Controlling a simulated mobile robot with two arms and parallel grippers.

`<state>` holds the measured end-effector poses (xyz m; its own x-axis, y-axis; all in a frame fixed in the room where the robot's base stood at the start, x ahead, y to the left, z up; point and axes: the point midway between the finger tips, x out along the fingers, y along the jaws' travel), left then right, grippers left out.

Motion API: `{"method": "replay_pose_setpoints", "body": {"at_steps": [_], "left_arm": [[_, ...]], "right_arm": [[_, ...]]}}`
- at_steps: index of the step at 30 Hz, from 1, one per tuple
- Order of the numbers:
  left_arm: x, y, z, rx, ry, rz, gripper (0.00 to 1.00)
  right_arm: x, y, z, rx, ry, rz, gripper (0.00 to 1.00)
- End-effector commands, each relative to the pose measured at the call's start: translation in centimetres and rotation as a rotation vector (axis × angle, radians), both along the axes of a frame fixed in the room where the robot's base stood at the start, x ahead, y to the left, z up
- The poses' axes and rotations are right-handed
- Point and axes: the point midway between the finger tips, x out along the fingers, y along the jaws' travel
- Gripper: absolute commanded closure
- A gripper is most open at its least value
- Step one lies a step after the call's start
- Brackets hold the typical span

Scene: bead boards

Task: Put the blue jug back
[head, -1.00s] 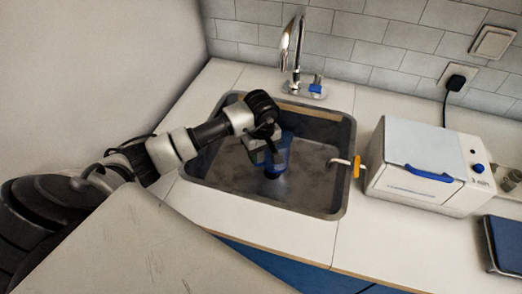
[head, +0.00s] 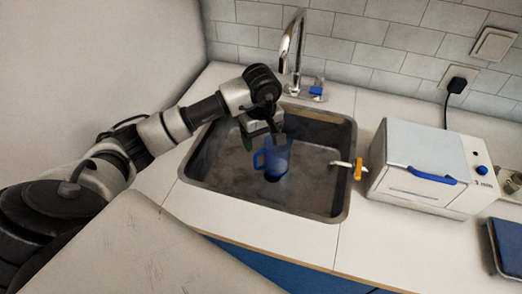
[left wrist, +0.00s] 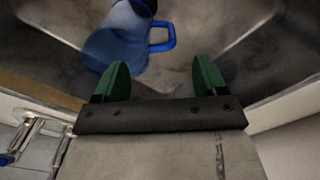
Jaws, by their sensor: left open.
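The blue jug (head: 277,156) is in the sink (head: 215,160), near its middle, with its handle toward the left. Its see-through blue body and handle also show in the left wrist view (left wrist: 113,42), at the upper left. My left gripper (head: 262,138) is over the sink, just behind the jug in the head view. Its green fingers (left wrist: 162,78) are open with nothing between them, and the jug lies beyond them, to the left. I cannot tell from these views whether any finger touches the jug. My right gripper is not in view.
A chrome tap (head: 292,45) with a blue-marked base stands behind the sink. The front counter strip is clear.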

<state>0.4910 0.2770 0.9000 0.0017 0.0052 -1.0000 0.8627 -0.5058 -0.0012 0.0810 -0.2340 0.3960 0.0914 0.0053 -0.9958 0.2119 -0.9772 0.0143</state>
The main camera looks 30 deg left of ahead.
Motion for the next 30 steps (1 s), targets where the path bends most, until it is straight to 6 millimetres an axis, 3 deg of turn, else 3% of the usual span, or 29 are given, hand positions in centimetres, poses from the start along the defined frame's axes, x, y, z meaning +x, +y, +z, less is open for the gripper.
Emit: {"method": "replay_pose_setpoints", "body": {"at_steps": [4,10,30], "left_arm": [[0.1,0.0,2.7,0.001,-0.004,0.0,0.28],[0.0,0.0,4.6,0.0,0.0,0.0,0.28],[0.0,-0.1,4.8,0.0,0.001,0.0,0.28]], "right_arm": [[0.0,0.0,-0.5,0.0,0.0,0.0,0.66],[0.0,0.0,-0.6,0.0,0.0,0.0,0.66],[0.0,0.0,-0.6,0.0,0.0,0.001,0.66]]}}
